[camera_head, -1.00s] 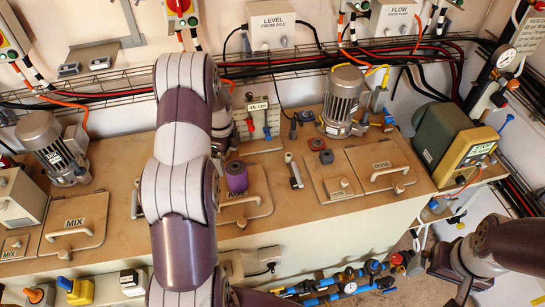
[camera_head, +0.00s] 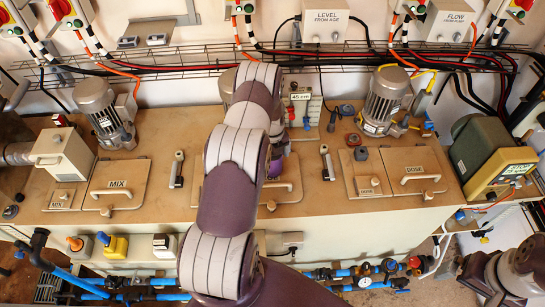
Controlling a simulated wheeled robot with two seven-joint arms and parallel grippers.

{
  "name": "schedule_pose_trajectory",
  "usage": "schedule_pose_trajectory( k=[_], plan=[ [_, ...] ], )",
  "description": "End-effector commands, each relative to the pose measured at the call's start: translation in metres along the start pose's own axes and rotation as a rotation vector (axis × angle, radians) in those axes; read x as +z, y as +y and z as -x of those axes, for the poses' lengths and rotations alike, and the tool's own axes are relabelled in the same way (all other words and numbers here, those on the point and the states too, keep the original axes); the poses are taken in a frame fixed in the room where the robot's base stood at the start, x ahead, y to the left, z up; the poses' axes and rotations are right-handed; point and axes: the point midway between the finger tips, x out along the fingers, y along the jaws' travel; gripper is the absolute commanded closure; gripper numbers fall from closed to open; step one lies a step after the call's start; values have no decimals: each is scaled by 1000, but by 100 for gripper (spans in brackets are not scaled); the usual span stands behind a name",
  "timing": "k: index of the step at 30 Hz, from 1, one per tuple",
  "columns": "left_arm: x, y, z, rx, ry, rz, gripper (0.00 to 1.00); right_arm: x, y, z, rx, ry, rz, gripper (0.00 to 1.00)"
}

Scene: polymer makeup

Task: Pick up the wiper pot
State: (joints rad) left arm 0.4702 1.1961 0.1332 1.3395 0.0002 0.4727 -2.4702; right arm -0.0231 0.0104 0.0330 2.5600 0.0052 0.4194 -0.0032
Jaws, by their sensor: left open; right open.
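A purple pot (camera_head: 276,164) stands at the AGE lid on the bench top, right beside my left arm; it is the likeliest wiper pot, but no label on it is readable. My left arm covers part of it. My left gripper is hidden behind its own arm. My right gripper (camera_head: 473,279) is at the lower right, in front of the bench and far from the pot; its jaws are open, though its fingertips are not clear.
Two motors (camera_head: 101,109) (camera_head: 382,99) rise from the bench. MIX (camera_head: 115,182) and DOSE (camera_head: 414,170) lids have raised handles. A green-and-yellow box (camera_head: 489,153) stands at right. Cables run along the wall. Blue pipes (camera_head: 345,279) run below the bench.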

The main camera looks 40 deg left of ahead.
Motion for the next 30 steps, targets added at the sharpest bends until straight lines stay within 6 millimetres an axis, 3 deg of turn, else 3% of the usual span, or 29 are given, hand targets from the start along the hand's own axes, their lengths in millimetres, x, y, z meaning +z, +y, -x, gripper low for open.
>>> schedule_pose_trajectory(
  k=[4,10,11,15,16,26,30],
  plan=[
    [0,0,-15,1,1,0,3,-1,0,8,0,-1,0,0],
    [0,0,-18,0,0,1,3,0,0,6,0,-1,0,0],
    [0,0,-18,0,0,1,10,0,0,6,0,-1,0,0],
    [0,0,-18,0,0,1,55,0,0,6,0,-1,0,0],
    [0,0,-17,0,0,1,62,0,0,6,0,-1,0,0],
    [0,0,-15,-1,-1,1,62,0,0,4,0,-1,0,0],
    [1,-1,-3,-3,-3,1,62,1,0,-6,0,-1,0,0]
  ],
)
